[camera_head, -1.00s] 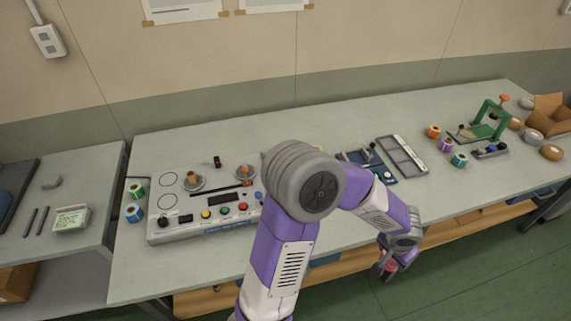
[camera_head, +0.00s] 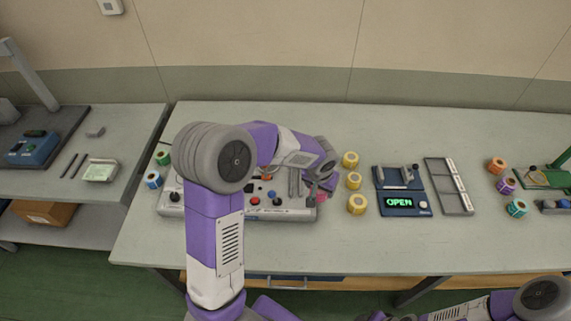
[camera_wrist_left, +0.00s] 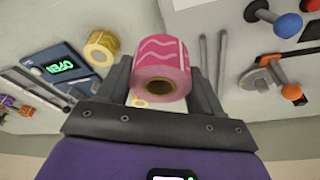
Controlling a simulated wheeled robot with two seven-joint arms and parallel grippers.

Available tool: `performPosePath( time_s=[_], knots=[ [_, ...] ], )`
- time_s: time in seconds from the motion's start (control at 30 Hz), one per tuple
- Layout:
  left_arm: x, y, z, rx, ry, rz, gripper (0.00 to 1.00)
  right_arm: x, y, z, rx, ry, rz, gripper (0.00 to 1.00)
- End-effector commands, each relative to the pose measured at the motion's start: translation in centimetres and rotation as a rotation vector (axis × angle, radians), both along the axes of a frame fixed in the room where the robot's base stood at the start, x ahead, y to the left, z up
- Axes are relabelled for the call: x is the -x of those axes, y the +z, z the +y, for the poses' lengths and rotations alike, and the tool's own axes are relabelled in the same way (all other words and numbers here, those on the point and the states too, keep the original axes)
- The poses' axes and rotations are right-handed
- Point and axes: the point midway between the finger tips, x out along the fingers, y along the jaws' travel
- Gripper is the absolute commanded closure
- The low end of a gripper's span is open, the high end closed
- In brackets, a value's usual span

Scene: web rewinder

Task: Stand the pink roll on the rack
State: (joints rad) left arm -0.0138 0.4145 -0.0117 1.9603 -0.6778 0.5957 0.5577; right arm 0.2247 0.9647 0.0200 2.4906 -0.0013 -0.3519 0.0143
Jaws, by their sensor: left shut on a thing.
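My left gripper (camera_head: 318,188) is shut on the pink roll (camera_head: 321,198). In the left wrist view the pink roll (camera_wrist_left: 161,62) sits between the two fingers, its cardboard core hole facing the camera. In the head view it is at the right end of the control machine, left of the yellow rolls; its height over the table is unclear. A flat grey frame with slots (camera_head: 430,181), perhaps the rack, lies right of the blue device and looks empty. My right arm shows at the lower right, but its gripper is out of view.
Several yellow rolls (camera_head: 353,181) stand in a column between my left gripper and the blue device reading OPEN (camera_head: 404,206). The control machine (camera_head: 290,213) is partly hidden by my left arm. Orange (camera_head: 497,165), purple and teal rolls stand farther right. The front table strip is clear.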

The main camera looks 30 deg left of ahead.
Motion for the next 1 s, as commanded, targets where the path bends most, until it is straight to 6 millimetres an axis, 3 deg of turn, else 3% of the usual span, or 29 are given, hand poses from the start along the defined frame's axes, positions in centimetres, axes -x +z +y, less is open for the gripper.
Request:
performPosePath(
  time_s=[0.03,0.2,0.4,0.57,0.8,1.0],
  knots=[
    [-1.6,0.8,1.9,-0.003,0.034,0.000,0.67,0.0,0.6,0.0,0.000,-0.001,0.000,0.57],
    [-5.7,2.3,7.8,-0.003,0.108,0.004,0.67,0.0,1.6,0.0,0.000,-0.001,0.000,0.57],
    [-8.3,3.7,12.5,0.004,0.145,-0.003,0.67,0.0,2.4,0.0,0.000,0.000,0.000,0.57],
    [-8.9,3.4,13.9,0.008,0.149,-0.005,0.67,0.0,2.4,0.0,0.000,0.000,0.000,0.57],
    [-8.9,-1.0,14.0,0.007,0.148,-0.004,0.67,0.0,1.8,0.0,0.000,0.000,0.000,0.57],
    [-9.0,-2.6,14.0,0.008,0.149,-0.007,0.67,0.0,1.7,0.0,0.000,0.000,0.000,0.57]
  ],
)
